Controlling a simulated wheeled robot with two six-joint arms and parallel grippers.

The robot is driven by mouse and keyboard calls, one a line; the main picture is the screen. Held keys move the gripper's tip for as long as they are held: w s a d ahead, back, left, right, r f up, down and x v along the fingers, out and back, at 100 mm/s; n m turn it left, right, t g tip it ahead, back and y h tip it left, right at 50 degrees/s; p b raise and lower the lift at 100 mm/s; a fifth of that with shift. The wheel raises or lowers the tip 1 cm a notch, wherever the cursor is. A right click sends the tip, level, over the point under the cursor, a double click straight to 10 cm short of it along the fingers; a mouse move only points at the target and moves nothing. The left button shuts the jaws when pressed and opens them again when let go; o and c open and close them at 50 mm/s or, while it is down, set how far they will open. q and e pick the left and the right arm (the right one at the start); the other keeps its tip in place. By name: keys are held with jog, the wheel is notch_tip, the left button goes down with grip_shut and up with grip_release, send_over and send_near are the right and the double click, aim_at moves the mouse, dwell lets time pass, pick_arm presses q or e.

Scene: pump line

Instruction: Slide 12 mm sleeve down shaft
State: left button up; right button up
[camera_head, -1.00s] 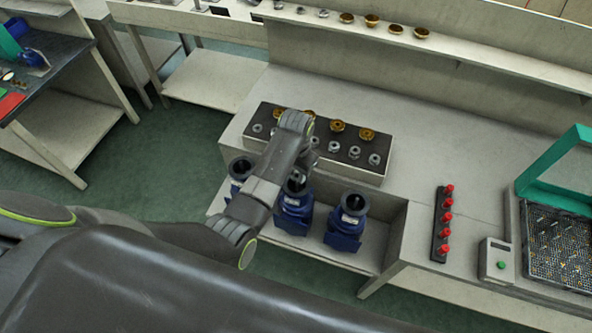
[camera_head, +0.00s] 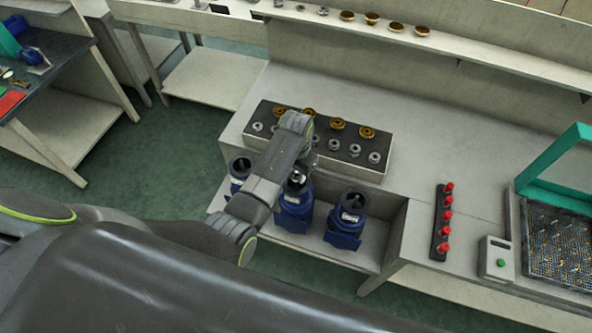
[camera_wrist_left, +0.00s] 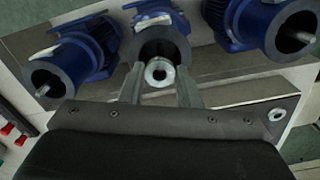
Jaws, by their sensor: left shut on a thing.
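The sleeve (camera_wrist_left: 159,72) is a small silver ring with a dark hole, seen end-on in the left wrist view. My left gripper (camera_wrist_left: 160,88) is shut on it, one finger on each side. It is over the open mouth of the middle blue pump (camera_wrist_left: 160,38), which also shows in the head view (camera_head: 294,212). The middle pump's shaft is hidden behind the sleeve, so I cannot tell how far the sleeve is on it. In the head view my own arm hides most of the gripper. My right gripper is not in view.
Blue pumps stand on both sides, at left (camera_head: 239,172) and right (camera_head: 346,220), close to the gripper. Behind is a dark-topped block (camera_head: 310,140) with brass and silver parts. A rack of red-topped pieces (camera_head: 443,222) stands right. The bench middle is clear.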

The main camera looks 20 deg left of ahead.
pick_arm(q)
jog(key=shift+f, duration=0.5)
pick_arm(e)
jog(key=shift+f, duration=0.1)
pick_arm(q)
jog(key=o, duration=1)
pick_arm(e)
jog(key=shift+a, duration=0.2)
pick_arm(q)
jog(key=shift+o, duration=0.2)
